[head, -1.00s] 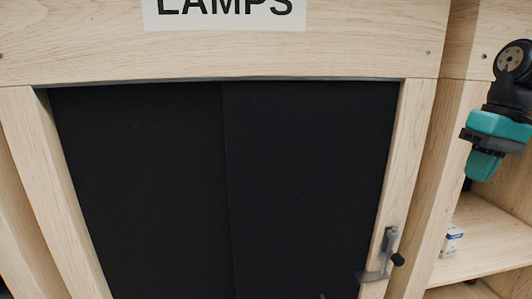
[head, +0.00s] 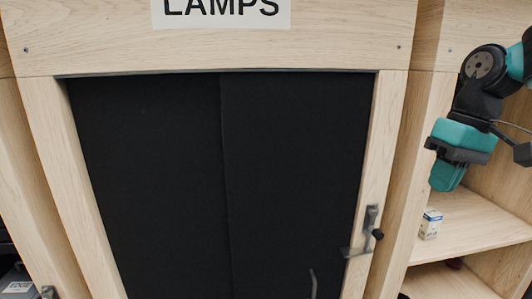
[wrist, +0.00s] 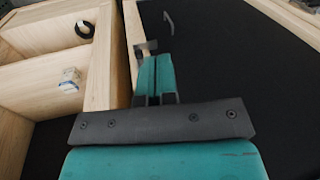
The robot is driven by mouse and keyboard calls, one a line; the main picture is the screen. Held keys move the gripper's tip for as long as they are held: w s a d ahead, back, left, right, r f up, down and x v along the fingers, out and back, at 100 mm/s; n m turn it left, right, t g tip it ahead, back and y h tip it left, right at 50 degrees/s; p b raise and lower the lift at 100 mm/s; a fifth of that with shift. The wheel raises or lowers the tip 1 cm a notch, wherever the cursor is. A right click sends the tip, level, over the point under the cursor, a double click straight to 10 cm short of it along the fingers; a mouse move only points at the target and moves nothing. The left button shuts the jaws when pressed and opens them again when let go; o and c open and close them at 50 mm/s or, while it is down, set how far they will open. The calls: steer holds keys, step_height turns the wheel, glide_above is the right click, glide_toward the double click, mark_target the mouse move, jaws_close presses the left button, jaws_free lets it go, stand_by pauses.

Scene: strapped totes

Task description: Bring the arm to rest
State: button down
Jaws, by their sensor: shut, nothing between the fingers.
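My gripper (head: 447,177) hangs at the upper right of the head view, in front of the open shelves. Its teal fingers point down. In the wrist view my gripper (wrist: 155,62) has its two teal fingers together, with only a thin dark seam between them and nothing held. My arm shows bent above it at the right edge of the head view, partly cut off.
A wooden cabinet with a LAMPS label (head: 222,10) and black panels (head: 215,180) fills the middle. A metal latch (head: 369,233) sits on its right post. A small white-and-blue box (head: 430,223) stands on a wooden shelf (head: 470,230) at right.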

steer(key=s+a+f+n+b, duration=0.2)
steer(key=s+a+f, duration=0.4)
steer(key=s+a, duration=0.2)
steer(key=s+a+f+n+y+b, duration=0.1)
steer(key=s+a+f+n+b, duration=0.1)
steer(key=s+a+f, duration=0.4)
steer(key=s+a+n, duration=0.1)
steer(key=a, duration=0.3)
steer(key=shift+s+a+y+b, duration=0.3)
steer(key=shift+s+a+b, duration=0.1)
